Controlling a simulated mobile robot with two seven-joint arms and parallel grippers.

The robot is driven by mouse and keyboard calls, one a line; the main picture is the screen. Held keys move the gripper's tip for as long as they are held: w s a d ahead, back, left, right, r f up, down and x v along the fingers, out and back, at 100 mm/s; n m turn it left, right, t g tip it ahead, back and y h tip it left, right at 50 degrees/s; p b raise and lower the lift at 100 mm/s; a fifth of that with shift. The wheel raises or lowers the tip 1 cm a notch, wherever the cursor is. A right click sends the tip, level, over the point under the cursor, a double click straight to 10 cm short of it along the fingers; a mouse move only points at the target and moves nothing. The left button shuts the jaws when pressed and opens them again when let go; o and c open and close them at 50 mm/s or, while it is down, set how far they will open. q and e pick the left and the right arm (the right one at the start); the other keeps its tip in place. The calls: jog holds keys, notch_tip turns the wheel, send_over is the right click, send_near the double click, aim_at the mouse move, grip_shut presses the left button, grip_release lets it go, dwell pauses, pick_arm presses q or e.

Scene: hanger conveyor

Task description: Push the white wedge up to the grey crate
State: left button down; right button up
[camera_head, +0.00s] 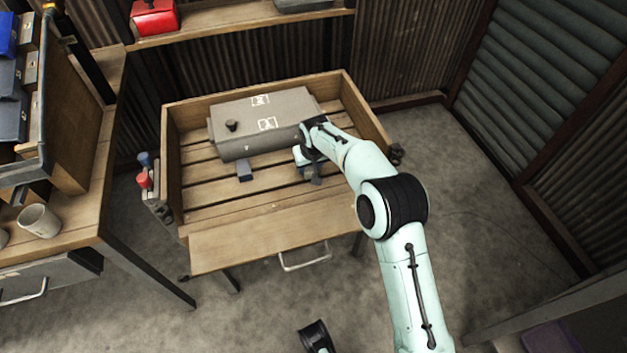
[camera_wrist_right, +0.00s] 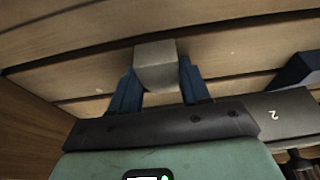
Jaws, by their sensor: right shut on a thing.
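The grey crate (camera_head: 234,146) is a long lidded box at the back of the slatted wooden table. My right gripper (camera_head: 311,178) points down at the slats in front of the crate's right end. In the right wrist view its two blue fingers (camera_wrist_right: 156,88) are shut on a pale grey-white block (camera_wrist_right: 156,66), which looks like the white wedge. The block is close to the slats; I cannot tell if it touches them. In the head view the gripper and arm mostly hide it.
A small blue-grey block (camera_head: 244,171) lies on the slats left of my right gripper, in front of the crate. It seems to show in the right wrist view (camera_wrist_right: 298,70). Raised wooden sides (camera_head: 172,160) border the table. The front board (camera_head: 270,232) is clear.

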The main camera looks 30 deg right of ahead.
jog(key=shift+w+d+b, duration=0.2)
jog(key=shift+w+b, duration=0.35)
jog(key=shift+w, duration=0.45)
jog(key=shift+w, duration=0.1)
jog(key=shift+w+d+f+b, duration=0.1)
jog(key=shift+w+d+b, duration=0.05)
jog(key=shift+w+b, duration=0.4)
jog(key=shift+w+d+b, duration=0.15)
jog(key=shift+w+b, duration=0.3)
jog(key=shift+w, duration=0.15)
jog(key=shift+w, duration=0.1)
jog(key=o, duration=1)
jog(key=shift+c, duration=0.2)
